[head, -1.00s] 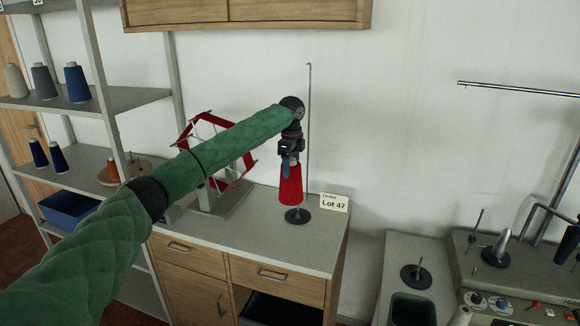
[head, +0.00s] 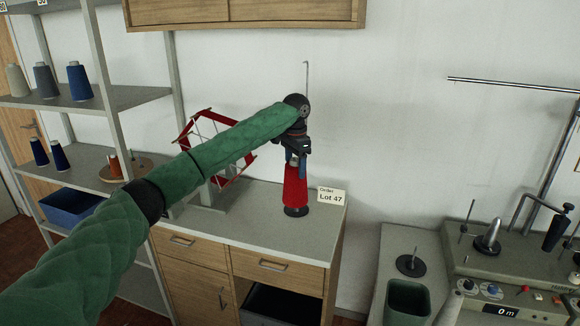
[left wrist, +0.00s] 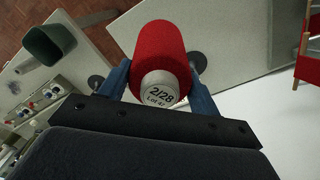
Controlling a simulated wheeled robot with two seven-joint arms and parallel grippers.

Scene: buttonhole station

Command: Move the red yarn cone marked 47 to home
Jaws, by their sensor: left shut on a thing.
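The red yarn cone (head: 296,187) is in my left gripper (head: 297,160), which is shut around its upper part. In the left wrist view, the red cone (left wrist: 155,48) sits between the blue fingers; its pale end reads 2/28 and a Lot number that is hard to read. In the head view, the cone's lower end overlaps a round black base (head: 296,212) on the cabinet top. In the wrist view, a black disc (left wrist: 198,62) shows beside the cone, partly hidden by a finger. I cannot tell whether they touch. My right gripper is out of view.
A card (head: 331,196) reading Lot 47 stands right of the cone. A thin hooked rod (head: 306,80) rises behind. A red-armed yarn winder (head: 212,150) is at left. On the right bench are an empty spindle base (head: 411,265), a green bin (head: 407,300) and a machine (head: 500,265).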

